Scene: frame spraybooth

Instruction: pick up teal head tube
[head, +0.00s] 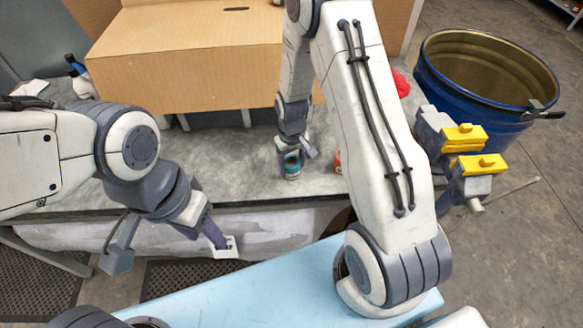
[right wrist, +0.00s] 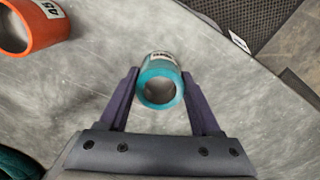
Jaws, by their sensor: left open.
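The teal head tube (head: 291,171) stands on the grey bench top in the head view. In the right wrist view the teal tube (right wrist: 158,88) has its open end toward the camera and a white label on its side. My left gripper (head: 224,248) is open and empty, low in front of the bench's front edge, well apart from the tube.
A cardboard box (head: 190,68) stands behind on the bench (head: 235,165). A blue drum (head: 470,120) and yellow-topped clamps (head: 465,137) are at right.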

